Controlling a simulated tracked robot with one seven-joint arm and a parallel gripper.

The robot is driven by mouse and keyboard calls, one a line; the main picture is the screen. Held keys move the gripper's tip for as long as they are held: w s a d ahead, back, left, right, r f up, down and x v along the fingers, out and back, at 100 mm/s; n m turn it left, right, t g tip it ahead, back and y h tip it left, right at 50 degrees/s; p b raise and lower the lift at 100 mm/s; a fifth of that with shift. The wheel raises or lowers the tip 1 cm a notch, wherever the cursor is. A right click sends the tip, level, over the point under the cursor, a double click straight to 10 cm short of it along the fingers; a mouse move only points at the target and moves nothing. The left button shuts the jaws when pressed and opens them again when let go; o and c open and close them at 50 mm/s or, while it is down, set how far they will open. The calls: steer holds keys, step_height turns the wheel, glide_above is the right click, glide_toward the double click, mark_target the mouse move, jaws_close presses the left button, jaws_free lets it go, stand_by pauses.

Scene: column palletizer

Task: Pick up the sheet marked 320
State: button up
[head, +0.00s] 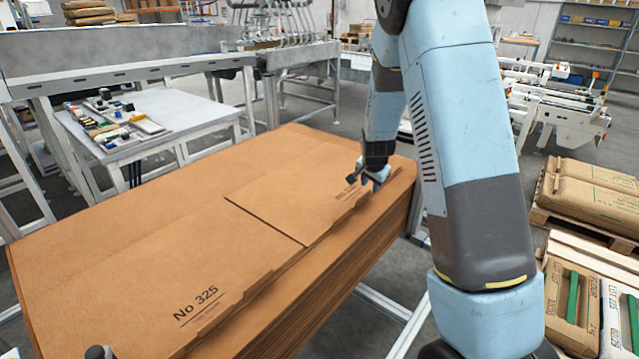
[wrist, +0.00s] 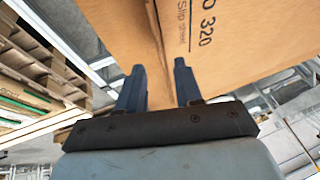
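The sheet marked 320 (head: 285,200) is a brown cardboard slip sheet lying flat at the right end of the large stack in the head view. Its print is partly hidden by my gripper there, but "320" and "Slip sheet" read clearly on it in the wrist view (wrist: 235,55). My gripper (head: 368,177) is at the sheet's right-hand edge, close to the print. In the wrist view my gripper (wrist: 158,70) has its two dark fingers apart, with the sheet's edge between them. Whether either finger touches the sheet cannot be told.
A sheet marked No 325 (head: 130,265) lies to the left on the same stack (head: 345,255). A white table (head: 165,120) with small parts stands behind. Pallets with brown packs (head: 590,205) stand at the right. Open floor shows between the stack and pallets.

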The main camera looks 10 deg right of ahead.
mark_target(368, 193)
steer(key=shift+a+x, duration=0.15)
steer(key=shift+x, duration=1.3)
steer(key=shift+a+x, duration=0.15)
steer(key=shift+x, duration=1.3)
steer(key=shift+f, duration=0.1)
steer(key=shift+s, duration=0.15)
jaws_close()
